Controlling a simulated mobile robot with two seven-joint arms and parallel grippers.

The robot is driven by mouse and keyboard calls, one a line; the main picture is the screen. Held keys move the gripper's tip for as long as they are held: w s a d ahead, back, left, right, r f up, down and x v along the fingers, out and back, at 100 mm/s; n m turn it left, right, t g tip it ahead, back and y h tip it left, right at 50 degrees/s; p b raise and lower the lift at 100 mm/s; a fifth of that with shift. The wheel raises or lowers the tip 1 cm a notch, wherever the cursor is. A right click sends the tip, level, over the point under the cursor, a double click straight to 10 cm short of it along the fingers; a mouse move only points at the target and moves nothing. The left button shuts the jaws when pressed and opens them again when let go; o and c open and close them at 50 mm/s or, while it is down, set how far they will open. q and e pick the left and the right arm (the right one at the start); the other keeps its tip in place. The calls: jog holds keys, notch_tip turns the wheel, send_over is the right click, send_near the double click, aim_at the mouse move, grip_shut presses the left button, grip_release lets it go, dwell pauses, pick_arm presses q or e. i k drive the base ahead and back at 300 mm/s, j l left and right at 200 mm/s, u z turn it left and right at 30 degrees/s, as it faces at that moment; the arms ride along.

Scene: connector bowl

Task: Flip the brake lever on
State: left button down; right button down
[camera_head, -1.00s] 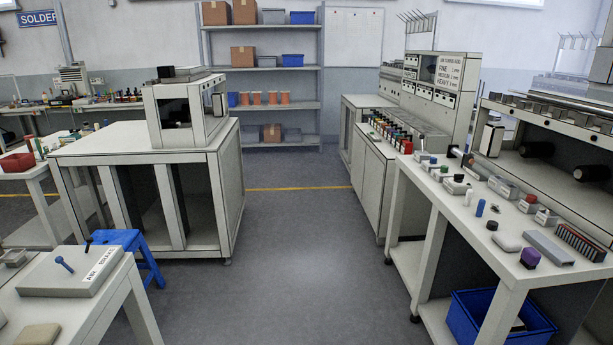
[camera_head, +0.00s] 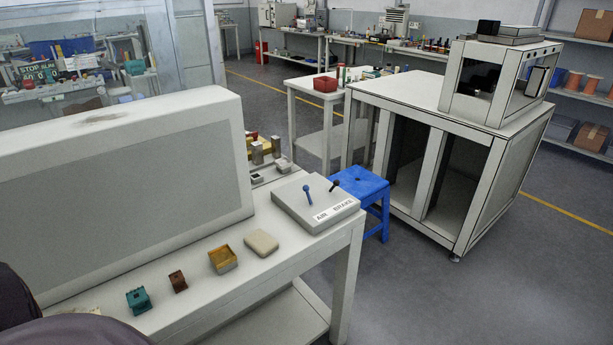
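The air brake box (camera_head: 313,206) is a flat grey panel at the right end of the white workbench, with an "AIR BRAKE" label on its front edge. Two levers stand on it: a blue-knobbed lever (camera_head: 308,193) and a black-knobbed lever (camera_head: 334,185). The blue lever leans slightly left and the black one leans right. I cannot tell from here which position counts as on. Neither gripper is in view, and nothing touches the levers.
A large grey-white machine housing (camera_head: 130,185) stands at the back of the bench (camera_head: 235,300). Small teal, brown and yellow parts lie along its front. A blue stool (camera_head: 358,184) stands just beyond the bench's right end. The floor (camera_head: 440,310) at the right is clear.

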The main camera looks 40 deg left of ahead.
aim_at(336, 182)
jog(key=i+u, duration=0.2)
jog(key=u, duration=0.2)
jog(key=i+l+u, duration=0.1)
jog(key=u, duration=0.3)
jog(key=i+l+u, duration=0.15)
jog(key=u, duration=0.25)
jog(key=i+l+u, duration=0.2)
jog(key=u, duration=0.15)
jog(key=i+l+u, duration=0.35)
jog(key=k+j, duration=0.05)
jog(key=j, duration=0.05)
